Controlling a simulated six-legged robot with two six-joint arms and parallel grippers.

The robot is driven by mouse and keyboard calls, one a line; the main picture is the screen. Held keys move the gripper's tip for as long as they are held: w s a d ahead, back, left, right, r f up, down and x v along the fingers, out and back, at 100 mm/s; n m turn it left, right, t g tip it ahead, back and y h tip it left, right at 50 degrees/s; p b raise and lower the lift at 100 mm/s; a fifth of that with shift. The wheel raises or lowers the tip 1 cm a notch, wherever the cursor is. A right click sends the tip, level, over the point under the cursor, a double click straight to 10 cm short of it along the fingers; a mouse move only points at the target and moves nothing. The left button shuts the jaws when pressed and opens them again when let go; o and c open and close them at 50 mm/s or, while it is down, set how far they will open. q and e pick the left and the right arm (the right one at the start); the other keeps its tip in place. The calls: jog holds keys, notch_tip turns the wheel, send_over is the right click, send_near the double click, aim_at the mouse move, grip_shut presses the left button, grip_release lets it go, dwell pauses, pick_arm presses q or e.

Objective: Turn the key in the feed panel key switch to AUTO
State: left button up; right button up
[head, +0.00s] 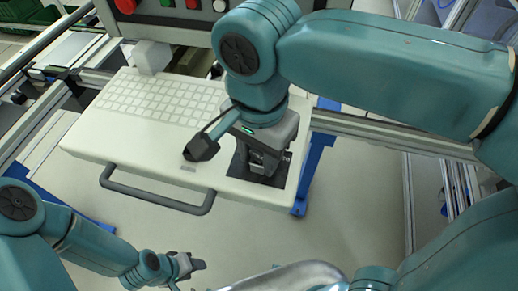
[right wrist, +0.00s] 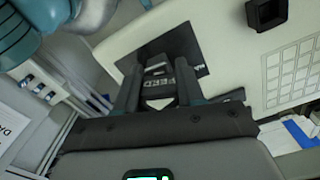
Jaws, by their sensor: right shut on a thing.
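The feed panel is a black plate (head: 286,172) at the right end of a cream console. My right gripper (head: 264,166) points down over this plate. In the right wrist view its two dark fingers (right wrist: 158,78) stand on either side of a small dark part at the switch, and it is shut on it. The key, its angle and the AUTO mark cannot be made out behind the fingers. My left gripper (head: 190,265) is low in the head view, in front of the console and away from the panel.
The cream console (head: 130,150) has a keypad grid (head: 160,97) and a dark front handle (head: 155,190). A black square fitting (right wrist: 266,14) shows on it in the right wrist view. A grey box with a red button (head: 126,5) stands behind. Floor in front is clear.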

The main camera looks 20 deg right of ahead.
jog(key=m, duration=0.5)
jog(key=shift+m, duration=0.3)
jog(key=o, duration=1.6)
jog(key=shift+r+p, duration=1.3)
jog(key=shift+r, duration=2.2)
